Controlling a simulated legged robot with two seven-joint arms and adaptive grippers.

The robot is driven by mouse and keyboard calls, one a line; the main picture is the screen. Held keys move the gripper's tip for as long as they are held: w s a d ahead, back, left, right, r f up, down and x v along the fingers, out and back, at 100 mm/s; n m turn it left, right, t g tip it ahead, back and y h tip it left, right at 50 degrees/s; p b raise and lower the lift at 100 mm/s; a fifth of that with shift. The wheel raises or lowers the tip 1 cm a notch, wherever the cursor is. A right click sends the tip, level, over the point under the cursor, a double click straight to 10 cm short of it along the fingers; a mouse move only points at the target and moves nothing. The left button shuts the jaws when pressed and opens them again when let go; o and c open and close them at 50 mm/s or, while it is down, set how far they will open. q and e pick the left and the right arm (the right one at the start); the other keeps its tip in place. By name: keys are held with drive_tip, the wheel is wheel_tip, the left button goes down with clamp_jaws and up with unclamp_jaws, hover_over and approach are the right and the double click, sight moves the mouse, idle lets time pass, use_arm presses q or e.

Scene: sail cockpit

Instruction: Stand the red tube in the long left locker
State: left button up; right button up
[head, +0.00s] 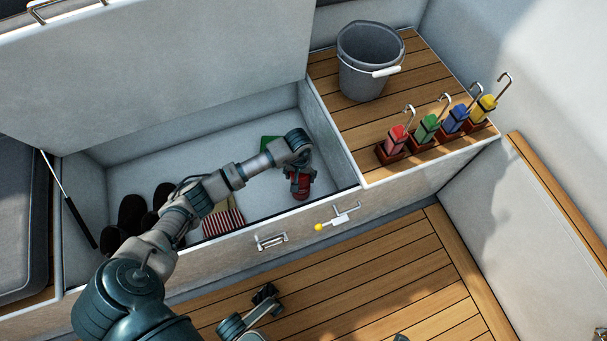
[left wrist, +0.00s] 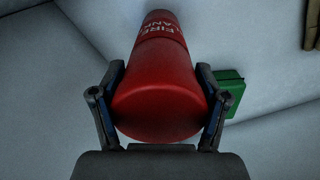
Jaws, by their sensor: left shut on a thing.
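My left gripper (head: 300,178) is inside the open long left locker (head: 130,165), near its right end. It is shut on the red tube (head: 302,190), which also shows in the left wrist view (left wrist: 160,85) with one finger on each side and white lettering along it. In the head view the tube is below the gripper and looks roughly upright. I cannot tell whether its lower end touches the locker floor. My right gripper (head: 265,293) is low over the wooden floor, small and dark; its jaws are unclear.
A green box (head: 269,142) lies in the locker behind my left gripper. Dark boots (head: 132,212) and a striped cloth (head: 224,222) lie further left. The raised lid (head: 160,60) stands behind. A grey bucket (head: 370,60) and several coloured handled items (head: 427,128) stand on the bench at right.

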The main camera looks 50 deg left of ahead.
use_arm(q)
drive_tip(key=shift+r, duration=0.1)
drive_tip(key=o, duration=1.8)
drive_tip(key=shift+f, duration=0.2)
drive_tip(key=shift+r, duration=0.1)
